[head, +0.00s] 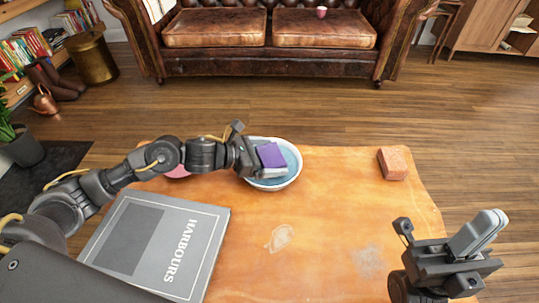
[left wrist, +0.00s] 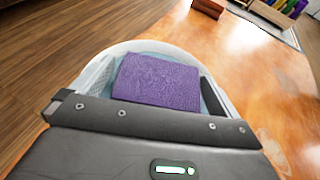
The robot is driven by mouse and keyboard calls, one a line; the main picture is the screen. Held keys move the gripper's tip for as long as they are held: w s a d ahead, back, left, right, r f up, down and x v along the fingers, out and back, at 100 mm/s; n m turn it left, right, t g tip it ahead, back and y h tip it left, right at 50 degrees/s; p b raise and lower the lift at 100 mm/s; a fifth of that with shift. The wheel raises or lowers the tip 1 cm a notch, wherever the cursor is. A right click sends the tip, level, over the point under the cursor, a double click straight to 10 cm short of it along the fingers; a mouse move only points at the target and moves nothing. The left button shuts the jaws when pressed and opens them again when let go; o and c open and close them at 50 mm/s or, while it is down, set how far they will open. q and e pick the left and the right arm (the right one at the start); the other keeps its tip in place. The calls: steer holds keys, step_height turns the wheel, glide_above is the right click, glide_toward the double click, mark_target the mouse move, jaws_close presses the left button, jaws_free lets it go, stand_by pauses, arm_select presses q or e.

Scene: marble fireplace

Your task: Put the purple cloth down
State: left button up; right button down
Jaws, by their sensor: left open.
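The purple cloth (head: 271,155) is a small, flat, folded rectangle. It lies over the white bowl (head: 293,177), which has a blue inside and stands near the table's far edge. In the left wrist view the cloth (left wrist: 158,82) shows within the bowl's rim (left wrist: 92,72), between my finger sides. My left gripper (head: 256,153) is open at the bowl, right beside the cloth. I cannot tell how the cloth's underside rests. My right gripper (head: 470,245) is over the table's right front corner, away from the cloth; its fingertips' spacing is unclear.
A large grey book (head: 160,240) lies at the table's left. A pink item (head: 178,173) is partly hidden behind my left arm. A reddish block (head: 394,163) sits at the far right corner. The table's (head: 330,225) middle is clear. A leather sofa (head: 270,65) stands beyond.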

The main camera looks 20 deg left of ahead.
arm_select(q)
steer(key=p+v, duration=0.1)
steer(key=v, duration=1.1)
